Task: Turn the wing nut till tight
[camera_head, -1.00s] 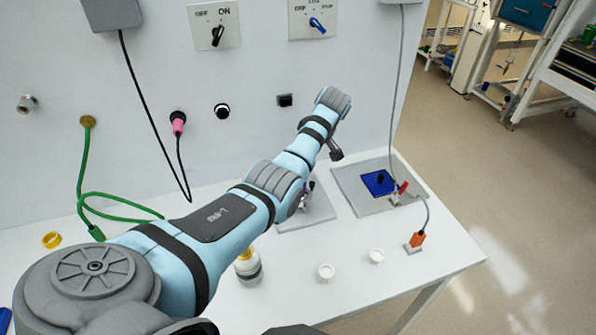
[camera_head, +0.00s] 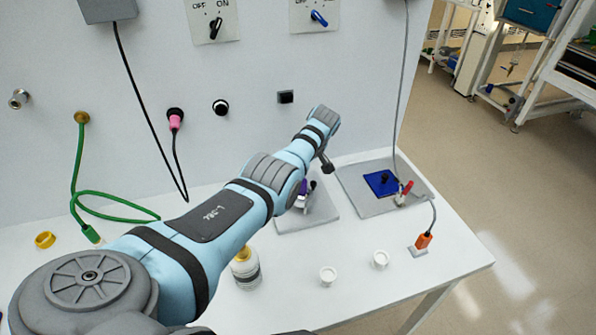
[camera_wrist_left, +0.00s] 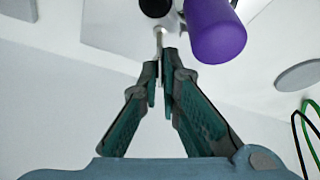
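I cannot make out a wing nut for certain. In the head view, a grey plate (camera_head: 322,212) on the bench carries a small fixture with a purple part (camera_head: 303,188), partly hidden behind my left arm. In the left wrist view, a purple cylinder (camera_wrist_left: 215,30) and a black round end sit on a pale fitting (camera_wrist_left: 168,20) just beyond my left fingertips. My left gripper (camera_wrist_left: 161,72) has its fingertips almost together, beside the purple cylinder. A thin pale piece reaches down to the tips; whether it is gripped is unclear. My right gripper is out of view.
A green hose (camera_head: 110,216) lies left.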

